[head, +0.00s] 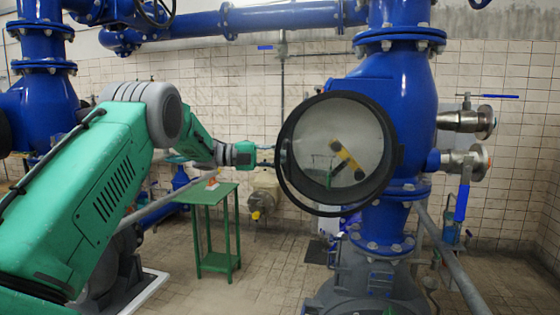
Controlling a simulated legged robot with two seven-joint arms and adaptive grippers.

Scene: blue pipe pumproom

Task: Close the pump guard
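The pump guard (279,172) is a thin dark round hoop at the front of the blue pump (413,100). It stands a little off the thick black rim (390,160) of the round opening, with a gap showing at the left and bottom. A pale face and a yellow part (346,160) show inside the opening. My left arm reaches in from the left, and its gripper (268,155) is at the guard's left edge. The fingers are small and dark, so contact and finger opening are unclear. My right gripper is not in view.
A green table (208,193) with a small orange and white object (212,183) stands behind my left arm. Two metal valves (466,121) stick out at the right. A grey diagonal pipe (452,262) crosses the lower right. Some tiled floor between is clear.

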